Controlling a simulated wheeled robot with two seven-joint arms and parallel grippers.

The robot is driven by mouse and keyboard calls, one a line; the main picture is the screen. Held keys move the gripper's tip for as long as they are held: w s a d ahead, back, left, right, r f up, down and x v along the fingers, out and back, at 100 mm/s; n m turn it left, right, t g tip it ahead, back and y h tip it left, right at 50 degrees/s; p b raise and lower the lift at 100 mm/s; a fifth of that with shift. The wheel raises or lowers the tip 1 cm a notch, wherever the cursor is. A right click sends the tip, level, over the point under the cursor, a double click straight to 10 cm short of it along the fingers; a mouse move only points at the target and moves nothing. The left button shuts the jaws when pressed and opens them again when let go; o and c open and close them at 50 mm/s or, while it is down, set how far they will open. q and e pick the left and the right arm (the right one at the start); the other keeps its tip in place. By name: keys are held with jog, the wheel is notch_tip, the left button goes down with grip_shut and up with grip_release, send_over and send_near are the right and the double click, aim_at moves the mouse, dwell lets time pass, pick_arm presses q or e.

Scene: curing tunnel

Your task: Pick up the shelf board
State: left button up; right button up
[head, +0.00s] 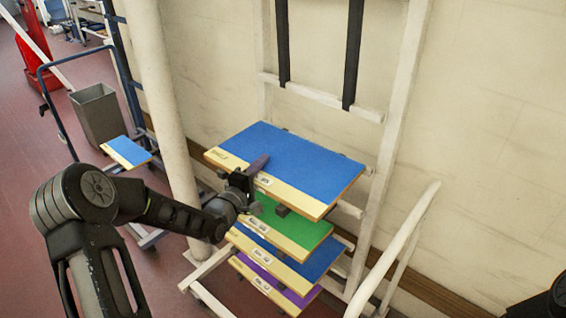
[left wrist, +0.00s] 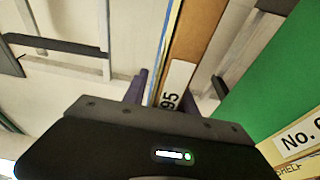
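The top shelf board (head: 297,160), blue with a pale yellow front strip and a small white label, lies on the arms of the white rack. My left gripper (head: 257,178) is at its front edge, with one dark finger over the blue top; the lower finger is mostly hidden in the head view. In the left wrist view the board's edge (left wrist: 203,35), with a label ending in 95, runs between the fingers (left wrist: 175,98). They look spread, with small gaps beside the board. My right gripper is out of view.
Below lie a green board (head: 297,229), another blue board (head: 318,262) and a purple board (head: 262,274). A white post (head: 163,100) stands left of the rack, a white rail (head: 395,250) right. A cart with a grey bin (head: 97,113) stands at the left.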

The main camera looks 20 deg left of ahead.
pick_arm(q)
grip_shut()
dwell(1.0)
jog(key=shift+r, duration=0.1)
